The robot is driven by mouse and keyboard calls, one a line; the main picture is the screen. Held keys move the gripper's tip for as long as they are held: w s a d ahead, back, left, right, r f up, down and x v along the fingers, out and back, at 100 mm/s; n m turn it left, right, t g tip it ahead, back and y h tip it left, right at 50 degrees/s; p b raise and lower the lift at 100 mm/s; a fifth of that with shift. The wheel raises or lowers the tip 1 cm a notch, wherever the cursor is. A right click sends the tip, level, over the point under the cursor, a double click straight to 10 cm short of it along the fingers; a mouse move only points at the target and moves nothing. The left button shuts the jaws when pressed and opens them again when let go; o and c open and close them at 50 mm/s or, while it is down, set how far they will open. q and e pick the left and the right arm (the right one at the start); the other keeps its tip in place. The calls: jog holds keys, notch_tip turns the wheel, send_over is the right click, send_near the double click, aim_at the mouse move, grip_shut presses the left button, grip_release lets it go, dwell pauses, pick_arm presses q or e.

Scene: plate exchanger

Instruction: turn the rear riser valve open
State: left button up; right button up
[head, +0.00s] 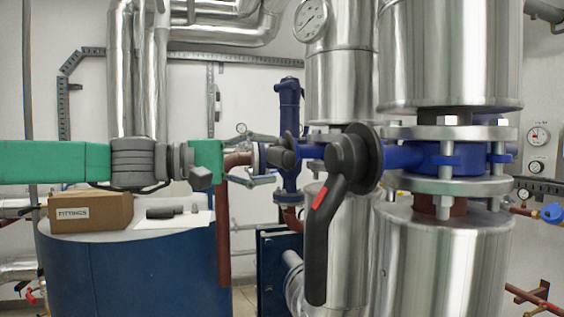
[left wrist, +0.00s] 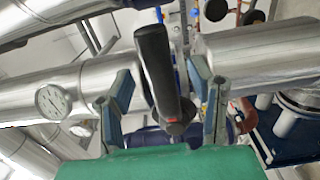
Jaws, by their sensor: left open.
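The rear riser valve's black lever (head: 283,158) shows nearly end-on in the head view, pointing toward me, beside a blue valve body. In the left wrist view the same lever (left wrist: 152,60) lies between my two fingers, with a small red mark near its hub. My left gripper (head: 277,160) comes in from the left with fingers apart, one above and one below the lever. In the left wrist view the gripper (left wrist: 163,92) is open with visible space on both sides of the lever. My right gripper is not in view.
A nearer valve's black lever (head: 322,235) with a red mark hangs down just right of my left gripper. Thick silver pipes (head: 448,50) stand at the right. A blue drum (head: 140,275) at lower left carries a FITTINGS box (head: 88,212) below my left arm.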

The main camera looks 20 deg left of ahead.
aim_at(276, 159)
pick_arm(q)
jog(key=shift+x, duration=1.15)
jog(key=shift+w+d, duration=0.2)
jog(key=shift+d, duration=0.3)
